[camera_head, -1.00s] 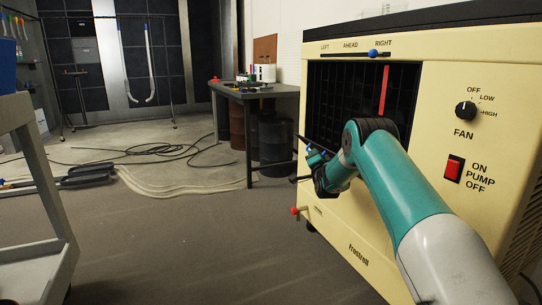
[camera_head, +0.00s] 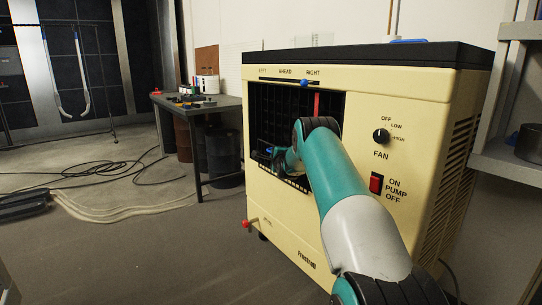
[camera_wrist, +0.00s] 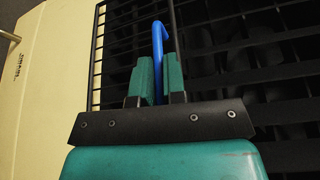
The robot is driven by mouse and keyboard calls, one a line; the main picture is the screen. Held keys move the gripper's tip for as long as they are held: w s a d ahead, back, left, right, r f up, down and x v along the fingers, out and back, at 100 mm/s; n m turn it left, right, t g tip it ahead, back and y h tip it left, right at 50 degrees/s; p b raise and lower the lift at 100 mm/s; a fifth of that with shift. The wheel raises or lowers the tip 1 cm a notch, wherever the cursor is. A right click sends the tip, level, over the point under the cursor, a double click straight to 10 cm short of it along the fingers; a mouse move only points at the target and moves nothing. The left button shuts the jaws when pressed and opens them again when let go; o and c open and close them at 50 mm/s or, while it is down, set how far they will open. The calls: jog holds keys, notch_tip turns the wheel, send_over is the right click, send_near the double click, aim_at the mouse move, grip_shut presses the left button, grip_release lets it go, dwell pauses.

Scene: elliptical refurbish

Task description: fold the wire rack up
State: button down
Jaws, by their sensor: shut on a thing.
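A black wire grid (camera_wrist: 99,60) with thin bars fills much of the wrist view; it seems to be the wire rack, close against the dark front opening (camera_head: 270,112) of a cream cooler (camera_head: 345,215). I cannot tell its tilt. A blue bent handle (camera_wrist: 158,40) stands in front of the grid. My gripper (camera_wrist: 160,78) is shut on the handle, its two teal fingers on either side of it. In the head view my gripper (camera_head: 274,157) is at the lower left of the opening, partly hidden by my arm.
The cooler front has a fan knob (camera_head: 381,136), a red pump switch (camera_head: 376,184), a blue slider (camera_head: 304,83) and a red-tipped tap (camera_head: 246,223). A workbench (camera_head: 197,104) stands behind left, a grey shelf (camera_head: 510,165) at right. Cables (camera_head: 80,175) lie on the left floor.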

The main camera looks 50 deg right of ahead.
jog(key=shift+d, duration=0.2)
jog(key=shift+s+d+r+m, duration=0.1)
jog(key=shift+m, duration=0.2)
jog(key=c, duration=1.2)
grip_release()
jog(key=shift+d, duration=0.1)
jog(key=shift+s+a, duration=0.2)
jog(key=shift+a, duration=0.05)
jog(key=p+v, duration=0.2)
jog(key=v, duration=1.5)
jog(key=shift+r, duration=0.15)
